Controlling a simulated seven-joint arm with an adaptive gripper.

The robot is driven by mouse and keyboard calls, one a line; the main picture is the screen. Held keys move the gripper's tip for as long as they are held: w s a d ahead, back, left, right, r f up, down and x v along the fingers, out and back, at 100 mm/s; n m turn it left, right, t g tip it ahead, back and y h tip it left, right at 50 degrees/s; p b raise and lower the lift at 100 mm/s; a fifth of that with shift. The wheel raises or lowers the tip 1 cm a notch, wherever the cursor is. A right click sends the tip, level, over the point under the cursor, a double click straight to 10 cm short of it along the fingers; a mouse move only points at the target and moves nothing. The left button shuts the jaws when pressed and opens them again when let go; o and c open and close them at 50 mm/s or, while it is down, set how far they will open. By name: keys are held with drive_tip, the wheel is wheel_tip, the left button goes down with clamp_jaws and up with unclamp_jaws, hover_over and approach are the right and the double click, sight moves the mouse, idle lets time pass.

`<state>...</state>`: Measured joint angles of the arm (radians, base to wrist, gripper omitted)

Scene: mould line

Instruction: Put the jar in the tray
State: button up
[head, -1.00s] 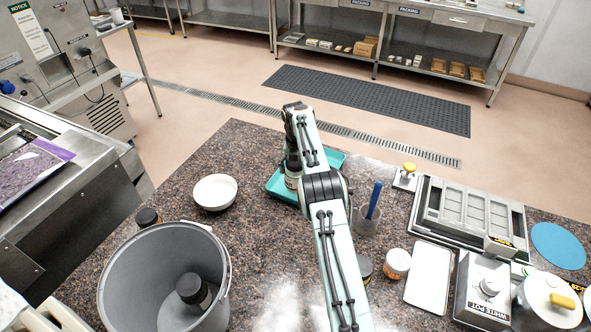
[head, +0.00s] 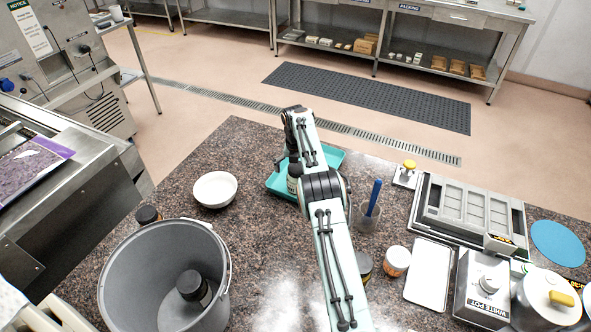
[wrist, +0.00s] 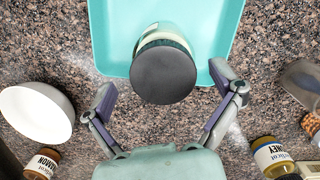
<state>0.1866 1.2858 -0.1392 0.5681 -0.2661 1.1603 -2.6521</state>
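The teal tray (head: 333,160) lies on the speckled counter, partly hidden behind my arm. A jar with a dark lid (wrist: 163,73) and pale body stands upright inside the tray, near its edge, in the wrist view.
A white bowl (head: 215,190) stands left of the tray. A large grey bucket (head: 120,285) holds a dark-lidded jar. Other labelled jars lie near.

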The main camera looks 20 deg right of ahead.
drive_tip(key=shift+r, duration=0.15)
drive_tip(key=s+a+r+m, duration=0.2)
drive_tip(key=s+r+m, duration=0.1)
drive_tip(key=r, duration=0.7)
drive_tip(key=s+a+r+m, duration=0.2)
drive_tip(key=s+r+m, duration=0.2)
drive_tip(key=r, duration=0.6)
drive_tip(key=s+a+r+m+y, duration=0.1)
drive_tip(key=s+a+r+m, duration=0.15)
drive_tip(key=s+m, duration=0.35)
drive_tip(key=s+a+r+m, duration=0.2)
drive_tip(key=s+a+m, duration=0.15)
drive_tip(key=s, duration=0.45)
drive_tip(key=s+a+f+m, duration=0.1)
drive_tip(key=s+f+m, duration=0.1)
drive_tip(key=s+m, duration=0.2)
drive_tip(key=s+a+f+m+g, duration=0.1)
drive_tip(key=s+f+m, duration=0.2)
drive_tip(key=s, duration=0.8)
drive_tip(key=s+a+f+m, duration=0.1)
drive_tip(key=s+f+m, duration=0.1)
drive_tip(key=s+m, duration=0.4)
drive_tip(key=shift+s+a+f, duration=0.25)
drive_tip(key=shift+s+f, duration=0.15)
drive_tip(key=shift+s, duration=0.45)
